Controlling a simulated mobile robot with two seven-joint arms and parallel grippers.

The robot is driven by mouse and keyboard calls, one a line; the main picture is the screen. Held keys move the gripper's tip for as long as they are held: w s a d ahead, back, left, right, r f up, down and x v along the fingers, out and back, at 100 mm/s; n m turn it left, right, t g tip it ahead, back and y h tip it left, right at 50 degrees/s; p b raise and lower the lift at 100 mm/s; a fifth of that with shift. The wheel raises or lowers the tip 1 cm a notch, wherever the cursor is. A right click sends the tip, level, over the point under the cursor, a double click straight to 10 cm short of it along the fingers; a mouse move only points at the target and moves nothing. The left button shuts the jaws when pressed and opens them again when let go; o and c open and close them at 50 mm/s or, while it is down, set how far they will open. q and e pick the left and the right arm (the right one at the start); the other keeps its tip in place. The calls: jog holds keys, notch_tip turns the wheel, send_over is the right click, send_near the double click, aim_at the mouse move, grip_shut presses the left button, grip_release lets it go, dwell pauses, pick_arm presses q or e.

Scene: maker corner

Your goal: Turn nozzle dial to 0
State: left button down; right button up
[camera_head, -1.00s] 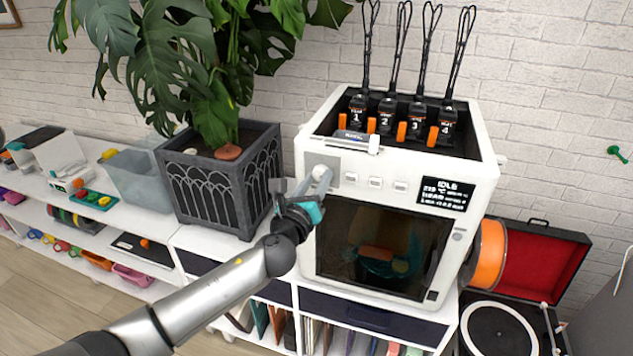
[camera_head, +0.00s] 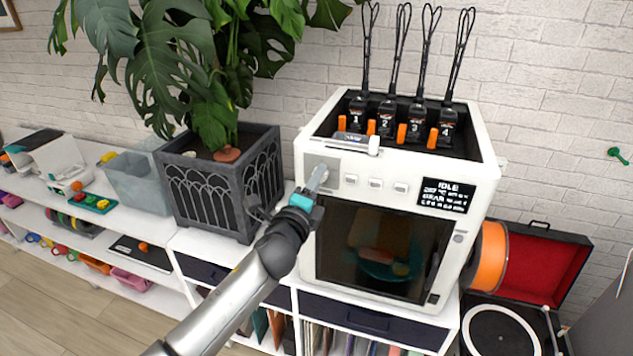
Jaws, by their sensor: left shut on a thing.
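The white 3D printer (camera_head: 470,210) stands on the white shelf unit. The nozzle dial (camera_head: 322,172) is on a grey panel at the upper left of its front, mostly hidden by my fingers. My left gripper (camera_head: 316,180) comes from the lower left and is shut on the dial. The display (camera_head: 446,196) at the upper right of the front reads "IDLE" with smaller lines too blurred to read for certain. The dial's setting cannot be read. My right gripper is not in view.
A dark planter (camera_head: 213,185) with a large-leaved plant stands close left of the printer and my left wrist. Small buttons (camera_head: 376,183) sit right of the dial. An orange spool (camera_head: 488,257) and a record player (camera_head: 500,325) are at the right.

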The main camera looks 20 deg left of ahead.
pick_arm(q)
jog(key=shift+n+p, duration=0.5)
jog(key=shift+n, duration=3.8)
jog(key=shift+c, duration=2.3)
grip_release()
jog(key=shift+s, duration=0.1)
jog(key=s+b, duration=0.1)
jog(key=s, duration=1.4)
jog(key=shift+a, duration=0.25)
